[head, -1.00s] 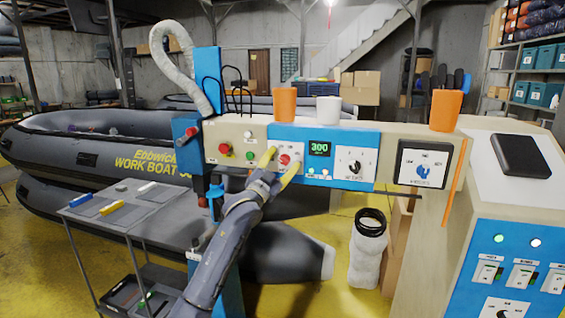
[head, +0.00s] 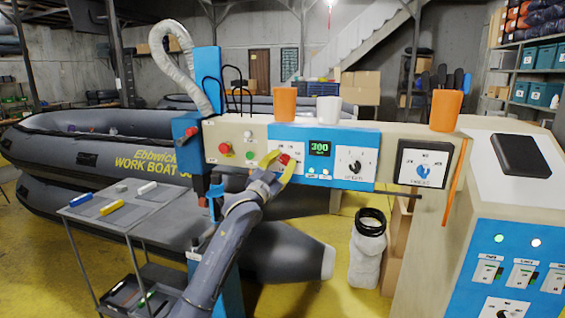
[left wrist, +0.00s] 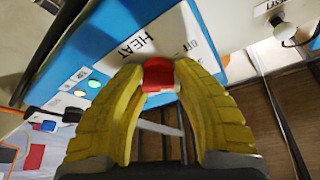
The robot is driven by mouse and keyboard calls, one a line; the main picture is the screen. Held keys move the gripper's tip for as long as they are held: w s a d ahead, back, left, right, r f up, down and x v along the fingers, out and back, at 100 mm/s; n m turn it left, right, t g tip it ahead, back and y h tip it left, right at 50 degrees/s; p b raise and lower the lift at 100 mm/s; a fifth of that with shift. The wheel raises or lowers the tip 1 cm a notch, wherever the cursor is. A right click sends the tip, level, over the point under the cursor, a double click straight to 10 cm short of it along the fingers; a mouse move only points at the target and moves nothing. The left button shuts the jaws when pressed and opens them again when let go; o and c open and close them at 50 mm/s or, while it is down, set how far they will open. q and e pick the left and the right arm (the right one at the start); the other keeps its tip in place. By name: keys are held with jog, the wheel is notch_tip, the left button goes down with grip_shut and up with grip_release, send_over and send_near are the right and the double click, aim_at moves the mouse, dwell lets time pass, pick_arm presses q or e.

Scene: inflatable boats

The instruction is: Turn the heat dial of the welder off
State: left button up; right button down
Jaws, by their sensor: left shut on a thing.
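The welder (head: 325,134) is a long beige and blue panel with a green display reading 300. Its red heat dial (head: 286,157) sits on a white plate left of the display. My left gripper (head: 282,161), with yellow fingers, is shut on the heat dial. In the left wrist view the red dial (left wrist: 158,76) lies between the two fingertips (left wrist: 160,82). The word HEAT and part of OFF show on the plate around it. The dial's pointer is hard to make out. My right gripper is not in view.
A red button (head: 225,149) is left of the dial, and a black knob (head: 355,166) is to its right. Two orange cups (head: 285,104) (head: 445,110) and a white cup (head: 328,109) stand on top of the panel. A grey table (head: 125,215) is at the left.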

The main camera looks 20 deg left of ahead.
pick_arm(q)
jog(key=shift+r+n, duration=0.25)
jog(key=shift+n, duration=0.35)
jog(key=n+y, duration=0.2)
jog(key=n, duration=0.1)
jog(key=shift+n+t, duration=0.4)
jog(key=shift+n+y, duration=0.95)
jog(key=shift+n, duration=0.65)
jog(key=shift+n+y, duration=0.95)
jog(key=shift+n, duration=0.95)
jog(key=o, duration=0.9)
jog(key=shift+s+a, duration=0.1)
jog(key=o, duration=0.4)
jog(key=shift+f, duration=0.1)
jog(key=shift+f, duration=0.15)
